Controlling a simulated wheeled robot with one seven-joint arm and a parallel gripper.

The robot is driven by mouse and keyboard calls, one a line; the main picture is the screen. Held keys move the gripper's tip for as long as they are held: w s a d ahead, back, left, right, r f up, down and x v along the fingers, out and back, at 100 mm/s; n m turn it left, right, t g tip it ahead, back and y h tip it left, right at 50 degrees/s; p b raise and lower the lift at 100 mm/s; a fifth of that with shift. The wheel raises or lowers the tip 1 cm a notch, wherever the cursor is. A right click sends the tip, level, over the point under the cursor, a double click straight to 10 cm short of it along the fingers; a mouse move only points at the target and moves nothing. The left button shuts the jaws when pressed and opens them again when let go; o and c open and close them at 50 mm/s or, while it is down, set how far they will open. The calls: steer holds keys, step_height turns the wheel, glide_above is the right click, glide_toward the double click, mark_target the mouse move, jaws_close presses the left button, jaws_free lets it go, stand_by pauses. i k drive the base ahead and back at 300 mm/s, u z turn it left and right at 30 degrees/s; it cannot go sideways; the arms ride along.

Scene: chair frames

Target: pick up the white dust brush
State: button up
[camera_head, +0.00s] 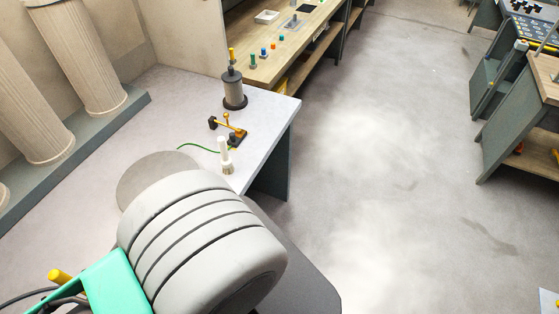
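The white dust brush (225,155) stands upright near the right edge of the light grey table (180,100). Its white handle points up and its darker beige bristles are at the bottom, on the tabletop. It looks free of other things, with a small black and orange tool just behind it. My gripper is not in view, so I cannot see its distance from the brush or whether it is open or shut.
A dark grey cylinder (233,90) stands farther back. A flat round disc (150,178) lies left of the brush. Ribbed columns (85,60) stand at left. Open floor (380,150) lies to the right.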

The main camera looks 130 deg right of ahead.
mark_target(228, 169)
steer(key=z, duration=4.1)
steer(key=k, duration=1.1)
steer(key=z, duration=0.05)
steer(key=i, duration=0.5)
steer(key=z, duration=0.05)
